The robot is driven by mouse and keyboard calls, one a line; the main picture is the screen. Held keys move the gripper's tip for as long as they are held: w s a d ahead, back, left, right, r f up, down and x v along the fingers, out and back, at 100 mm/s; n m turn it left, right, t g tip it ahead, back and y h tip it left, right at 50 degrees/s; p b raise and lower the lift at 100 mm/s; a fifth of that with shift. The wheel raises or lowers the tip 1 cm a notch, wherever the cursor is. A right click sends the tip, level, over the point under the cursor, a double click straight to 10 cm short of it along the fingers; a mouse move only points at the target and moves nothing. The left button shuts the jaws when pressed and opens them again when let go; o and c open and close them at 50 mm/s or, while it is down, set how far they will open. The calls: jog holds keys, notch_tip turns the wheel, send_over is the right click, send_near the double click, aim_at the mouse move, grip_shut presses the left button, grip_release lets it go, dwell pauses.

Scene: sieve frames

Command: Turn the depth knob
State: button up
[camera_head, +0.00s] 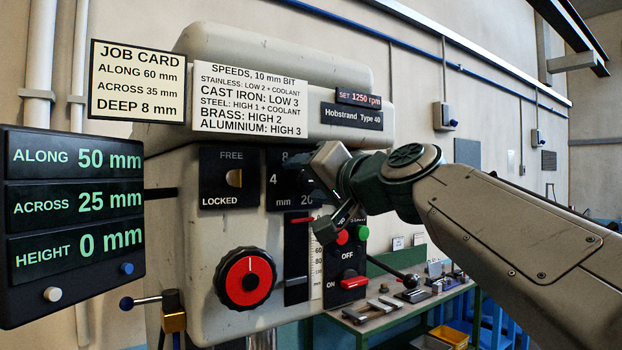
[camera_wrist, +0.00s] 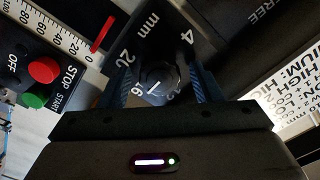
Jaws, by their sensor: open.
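The depth knob (camera_wrist: 160,78) is a small dark round knob with a white pointer line, on a black dial plate (camera_head: 279,190) marked in mm. In the wrist view the pointer slants toward the lower left, near a partly hidden number ending in 6. The 4 and 20 marks also show there. My gripper (camera_wrist: 163,84) is open, with one finger on each side of the knob. I cannot tell whether the fingers touch it. In the head view my gripper (camera_head: 326,193) covers the knob. The job card (camera_head: 137,81) reads DEEP 8 mm.
A FREE/LOCKED switch (camera_head: 234,178) is left of the dial. Below are a red-and-black knob (camera_head: 245,283) and a scale with a red pointer (camera_head: 298,222). Red stop (camera_head: 341,237) and green start (camera_head: 362,232) buttons sit close under my gripper. A readout (camera_head: 72,220) shows height 0 mm.

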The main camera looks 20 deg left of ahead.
jog(key=c, duration=1)
